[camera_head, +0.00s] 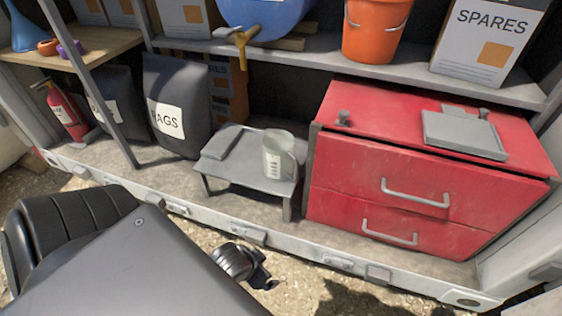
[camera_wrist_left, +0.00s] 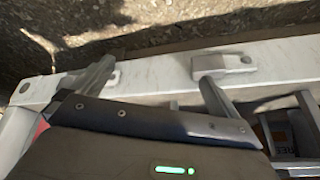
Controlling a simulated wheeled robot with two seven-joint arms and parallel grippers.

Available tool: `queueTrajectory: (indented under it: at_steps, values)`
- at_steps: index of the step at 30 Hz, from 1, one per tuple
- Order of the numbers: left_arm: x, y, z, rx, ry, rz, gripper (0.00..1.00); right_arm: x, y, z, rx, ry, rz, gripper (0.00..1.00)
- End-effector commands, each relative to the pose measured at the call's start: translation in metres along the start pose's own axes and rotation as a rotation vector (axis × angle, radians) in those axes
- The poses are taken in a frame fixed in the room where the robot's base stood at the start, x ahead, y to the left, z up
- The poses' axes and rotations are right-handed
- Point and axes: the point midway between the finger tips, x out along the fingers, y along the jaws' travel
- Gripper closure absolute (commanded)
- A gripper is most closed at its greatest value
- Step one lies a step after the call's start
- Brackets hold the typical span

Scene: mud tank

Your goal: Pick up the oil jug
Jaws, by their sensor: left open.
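The oil jug (camera_head: 279,158) is a pale grey, translucent jug with dark markings on its side. It stands upright on the right part of a low grey stand (camera_head: 232,178) in the head view, its handle toward the right. My left gripper (camera_head: 264,276) shows only partly in the head view, in front of the white sill and apart from the jug. In the left wrist view my left gripper (camera_wrist_left: 157,72) has its two fingers spread with nothing between them, over the white sill. I do not make out the jug there. My right gripper is not in view.
A red drawer cabinet (camera_head: 375,195) stands close to the right of the stand. A dark rags bag (camera_head: 190,85) is at its left. A shelf (camera_head: 400,70) with an orange bucket (camera_head: 372,32) runs above. The white sill (camera_head: 210,211) edges the front.

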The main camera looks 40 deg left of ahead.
Motion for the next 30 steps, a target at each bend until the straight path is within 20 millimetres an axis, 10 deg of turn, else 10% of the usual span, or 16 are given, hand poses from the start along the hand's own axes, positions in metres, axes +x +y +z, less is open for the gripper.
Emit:
queueTrajectory:
  at_steps: [18,30]
  values:
    - [-0.086,-0.131,-0.159,-0.160,0.948,-0.122,0.00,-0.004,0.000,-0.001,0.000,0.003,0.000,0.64]
    - [-0.114,-0.150,-0.185,-0.150,1.147,-0.111,0.00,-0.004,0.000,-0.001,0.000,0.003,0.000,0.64]
